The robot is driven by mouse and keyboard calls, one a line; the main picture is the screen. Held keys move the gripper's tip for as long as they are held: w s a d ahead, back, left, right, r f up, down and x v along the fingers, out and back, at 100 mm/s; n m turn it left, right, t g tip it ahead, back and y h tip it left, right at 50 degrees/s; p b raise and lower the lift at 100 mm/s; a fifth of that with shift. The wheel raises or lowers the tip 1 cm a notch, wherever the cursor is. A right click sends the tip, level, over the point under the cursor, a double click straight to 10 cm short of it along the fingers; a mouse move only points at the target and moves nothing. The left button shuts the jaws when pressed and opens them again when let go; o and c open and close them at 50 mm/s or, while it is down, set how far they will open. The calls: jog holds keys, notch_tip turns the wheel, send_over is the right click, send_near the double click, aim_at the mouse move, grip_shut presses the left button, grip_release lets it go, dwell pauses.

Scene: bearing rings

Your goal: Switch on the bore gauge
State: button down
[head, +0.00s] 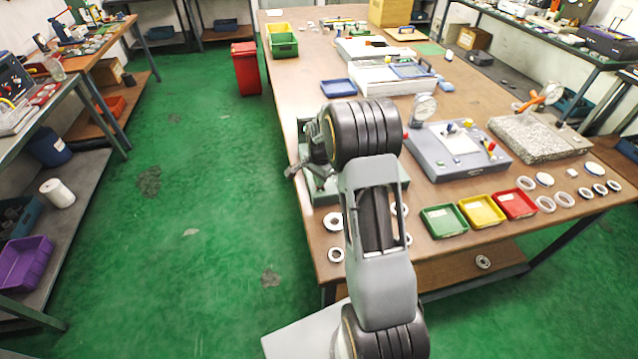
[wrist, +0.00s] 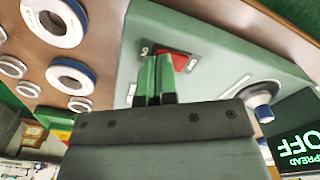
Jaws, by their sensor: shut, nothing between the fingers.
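The bore gauge is a grey-green housing (wrist: 205,30) in the wrist view. A red rocker switch (wrist: 184,62) sits on it, with small light labels beside it. The gauge's dark display (wrist: 296,140) shows OFF and SPREAD in green, upside down. A round dark and silver part (wrist: 262,98) stands next to the display. My gripper (wrist: 158,58) has its green fingers shut and empty. The fingertips overlap the left part of the switch in the picture; I cannot tell if they touch it. In the head view my arm hides the gripper and most of the gauge's green housing (head: 322,192).
Several bearing rings (wrist: 72,77) lie on the brown table left of the gauge in the wrist view. In the head view a grey device (head: 458,167), a green tray (head: 444,233), a yellow tray (head: 482,223) and a red tray (head: 515,216) are to the right.

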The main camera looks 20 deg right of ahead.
jog(key=shift+f, duration=0.35)
jog(key=shift+r, duration=0.1)
jog(key=shift+r+p, duration=2.1)
jog(key=shift+r, duration=1.35)
